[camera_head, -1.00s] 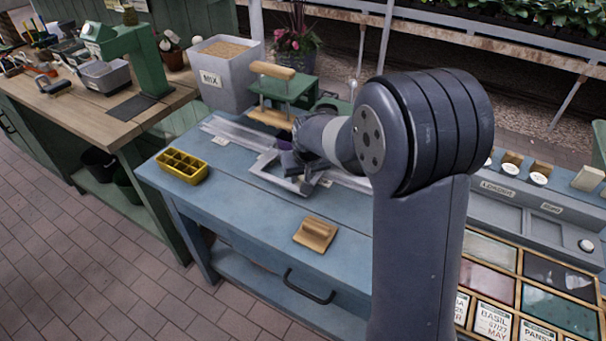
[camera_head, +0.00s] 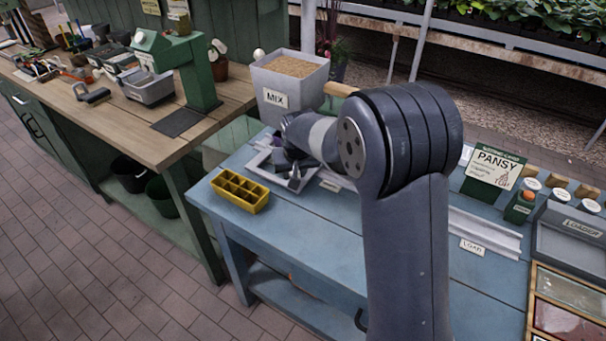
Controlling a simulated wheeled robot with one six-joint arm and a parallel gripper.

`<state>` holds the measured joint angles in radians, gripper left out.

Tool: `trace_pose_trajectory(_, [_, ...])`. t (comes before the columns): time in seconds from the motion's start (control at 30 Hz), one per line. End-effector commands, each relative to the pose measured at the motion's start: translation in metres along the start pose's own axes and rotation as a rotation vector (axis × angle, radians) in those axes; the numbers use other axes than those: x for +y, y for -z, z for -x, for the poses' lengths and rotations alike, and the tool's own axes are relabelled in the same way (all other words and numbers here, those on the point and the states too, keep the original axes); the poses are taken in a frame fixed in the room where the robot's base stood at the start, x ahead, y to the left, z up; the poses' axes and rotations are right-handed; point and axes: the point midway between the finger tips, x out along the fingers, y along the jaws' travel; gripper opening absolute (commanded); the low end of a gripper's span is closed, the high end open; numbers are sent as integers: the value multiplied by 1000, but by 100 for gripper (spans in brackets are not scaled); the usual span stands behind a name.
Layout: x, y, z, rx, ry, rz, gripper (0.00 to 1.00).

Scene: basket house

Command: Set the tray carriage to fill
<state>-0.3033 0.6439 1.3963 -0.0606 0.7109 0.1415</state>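The tray carriage (camera_head: 262,163), a pale grey metal frame, sits at the left end of the rail on the blue bench, just behind a yellow cell tray (camera_head: 241,190). My gripper (camera_head: 293,176) is down at the carriage's right side, seeming to touch it. Its fingers are dark and small here, partly hidden by my wrist, so I cannot tell whether they are shut on part of it. A small label (camera_head: 330,186), too small to read, is right of the carriage. A "LOAD" label (camera_head: 472,247) is at the rail's right part (camera_head: 485,229).
A grey "MIX" bin (camera_head: 289,88) stands behind the carriage. A green "PANSY" sign (camera_head: 495,173) stands at the back right. My arm hides the bench's middle. A wooden bench (camera_head: 150,135) with a green stand is at left. The brick floor in front is clear.

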Motion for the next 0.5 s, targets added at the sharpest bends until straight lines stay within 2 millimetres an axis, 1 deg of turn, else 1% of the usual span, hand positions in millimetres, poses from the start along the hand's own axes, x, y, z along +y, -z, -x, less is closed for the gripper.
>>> trace_pose_trajectory(0.03, [-6,6,-1,2,1,3,0])
trace_pose_trajectory(0.2, [-19,18,-7,1,1,2,0])
trace_pose_trajectory(0.33, [-25,24,-9,1,1,0,0])
trace_pose_trajectory(0.5, [-29,27,-11,1,1,1,0])
